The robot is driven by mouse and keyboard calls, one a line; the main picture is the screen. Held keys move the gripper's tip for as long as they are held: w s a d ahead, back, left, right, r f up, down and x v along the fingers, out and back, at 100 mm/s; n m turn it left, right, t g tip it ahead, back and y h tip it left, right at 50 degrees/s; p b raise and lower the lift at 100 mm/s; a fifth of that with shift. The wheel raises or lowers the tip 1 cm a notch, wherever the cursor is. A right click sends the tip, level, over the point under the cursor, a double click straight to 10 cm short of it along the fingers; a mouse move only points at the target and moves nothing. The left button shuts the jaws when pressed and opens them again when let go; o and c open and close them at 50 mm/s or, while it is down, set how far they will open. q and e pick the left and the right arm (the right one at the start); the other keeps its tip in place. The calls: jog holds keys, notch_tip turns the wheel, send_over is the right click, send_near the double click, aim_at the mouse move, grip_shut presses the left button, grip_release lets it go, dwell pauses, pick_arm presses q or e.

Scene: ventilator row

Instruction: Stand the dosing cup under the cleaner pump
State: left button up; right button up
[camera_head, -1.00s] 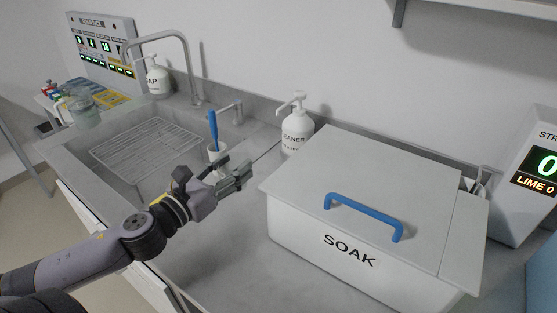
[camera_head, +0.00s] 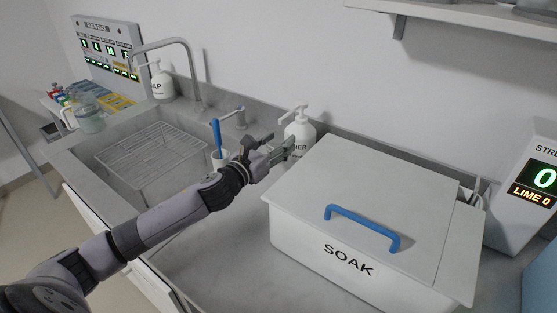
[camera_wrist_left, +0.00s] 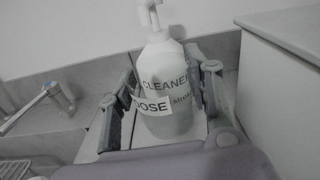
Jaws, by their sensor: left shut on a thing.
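The white cleaner pump bottle (camera_head: 302,126) stands at the back of the counter, left of the soak box. In the left wrist view the cleaner bottle (camera_wrist_left: 162,75) is straight ahead, its spout pointing toward me. My left gripper (camera_head: 277,151) is in front of the bottle. In the left wrist view my left gripper (camera_wrist_left: 160,108) is shut on the pale dosing cup (camera_wrist_left: 152,105), which bears a DOSE label, below the spout. The cup overlaps the bottle's lower part, so I cannot tell the gap between them. In the head view the gripper largely hides the cup.
The white SOAK box (camera_head: 345,258) with a blue handle stands close on the right. A white holder with a blue brush (camera_head: 216,137) and a small tap (camera_head: 232,117) are on the left, beside the sink with its wire rack (camera_head: 150,152).

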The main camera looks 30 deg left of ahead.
pick_arm(q)
jog(key=shift+w+f, duration=0.2)
jog(key=shift+f, duration=0.95)
notch_tip(320, 180, down, 4)
jog(key=shift+f, duration=0.15)
jog(key=shift+w+f, duration=0.1)
jog(key=shift+f, duration=0.15)
pick_arm(e)
jog(key=shift+w+a+f, duration=0.15)
jog(key=shift+a, duration=0.15)
pick_arm(q)
jog(key=shift+f+b, duration=0.15)
jog(key=shift+b, duration=0.2)
jog(key=o, duration=1.1)
